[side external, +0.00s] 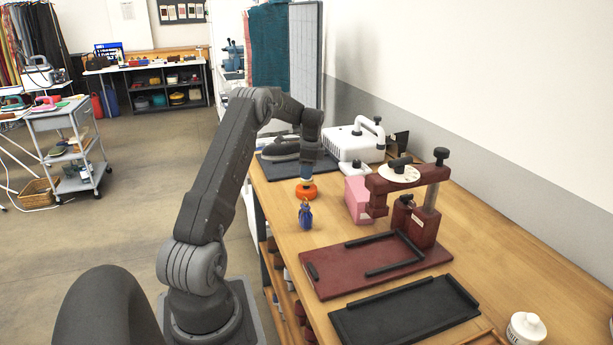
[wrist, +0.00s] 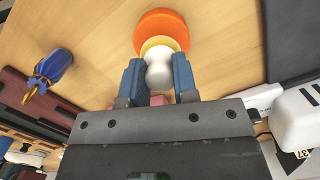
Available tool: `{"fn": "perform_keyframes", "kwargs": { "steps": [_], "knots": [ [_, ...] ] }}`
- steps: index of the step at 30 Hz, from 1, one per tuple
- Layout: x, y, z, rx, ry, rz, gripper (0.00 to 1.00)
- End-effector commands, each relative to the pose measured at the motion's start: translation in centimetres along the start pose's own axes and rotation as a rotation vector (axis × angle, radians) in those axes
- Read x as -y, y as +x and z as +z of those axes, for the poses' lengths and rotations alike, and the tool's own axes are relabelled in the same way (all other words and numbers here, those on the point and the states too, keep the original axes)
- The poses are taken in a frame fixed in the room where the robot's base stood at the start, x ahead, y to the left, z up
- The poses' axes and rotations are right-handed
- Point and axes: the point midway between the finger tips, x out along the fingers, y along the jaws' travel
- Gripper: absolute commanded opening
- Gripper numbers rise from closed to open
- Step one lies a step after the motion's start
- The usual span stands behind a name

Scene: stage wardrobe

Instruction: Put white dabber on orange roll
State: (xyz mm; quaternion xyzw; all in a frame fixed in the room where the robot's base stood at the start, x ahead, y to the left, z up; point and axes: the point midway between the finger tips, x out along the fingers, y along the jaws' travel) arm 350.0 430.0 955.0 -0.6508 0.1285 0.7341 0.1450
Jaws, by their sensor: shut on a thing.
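The white dabber (wrist: 158,70) is between the blue fingers of my gripper (wrist: 158,84) in the wrist view, and the gripper is shut on it. A pale yellow round part shows just past its far end. The orange roll (wrist: 160,20) lies flat on the wooden table beyond that, partly covered by the yellow part. In the side view my gripper (side external: 306,174) points down right above the orange roll (side external: 306,191). The dabber is mostly hidden there by the fingers. I cannot tell whether the dabber touches the roll.
A blue-handled tool (side external: 305,216) stands in front of the roll. A pink block (side external: 358,199) and a dark red press (side external: 415,210) are to the right. A dark board with a grey iron (side external: 284,150) and a white machine (side external: 352,146) are behind. Bare table (side external: 278,203) surrounds the roll.

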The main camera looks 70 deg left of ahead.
Motion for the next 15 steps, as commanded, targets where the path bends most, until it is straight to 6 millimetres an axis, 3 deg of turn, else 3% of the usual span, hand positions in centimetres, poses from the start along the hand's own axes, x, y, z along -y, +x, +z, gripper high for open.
{"fn": "perform_keyframes", "kwargs": {
  "steps": [4,15],
  "knots": [
    [0.0,1.4,-0.2,0.000,0.000,-0.001,0.00],
    [0.0,1.8,-0.2,0.000,0.000,-0.001,0.00]
  ]
}}
